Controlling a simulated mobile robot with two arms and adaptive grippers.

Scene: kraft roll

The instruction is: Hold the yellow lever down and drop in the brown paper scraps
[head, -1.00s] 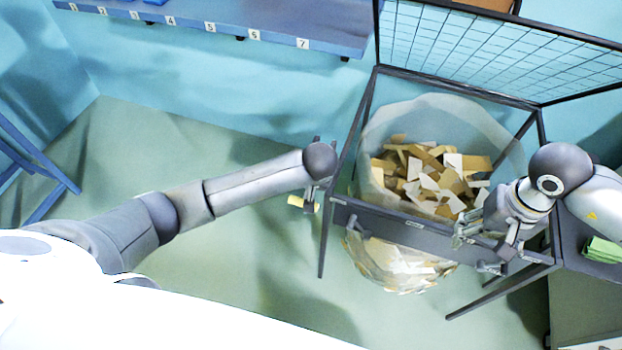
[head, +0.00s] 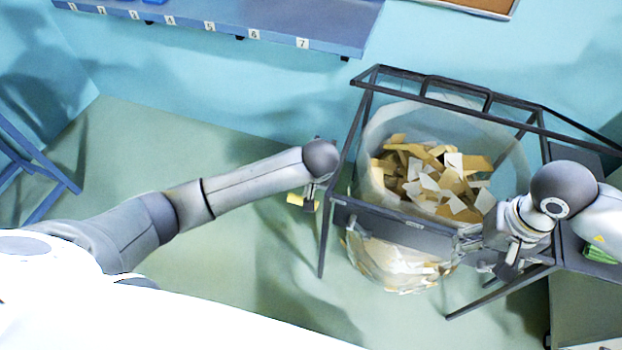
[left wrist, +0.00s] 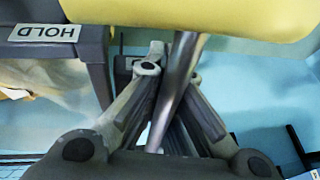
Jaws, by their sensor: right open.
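Brown and white paper scraps (head: 435,178) lie heaped in a clear bag (head: 510,150) hung in a dark metal frame (head: 400,222). The yellow lever (head: 295,199) is at the frame's left front corner, and its yellow pad (left wrist: 200,15) fills the top of the left wrist view. My left gripper (left wrist: 168,75) has its fingers drawn together around the lever's metal rod; the exact contact is partly hidden. My right gripper (head: 470,240) is open at the frame's front right, with no scrap visible in it; its fingers are small and partly hidden.
A dark framed panel with a handle (head: 488,98) is at the back of the frame. A HOLD label (left wrist: 44,33) sits beside the lever. Green items (head: 600,250) lie on a side surface at right. A blue numbered shelf (head: 270,30) runs along the wall.

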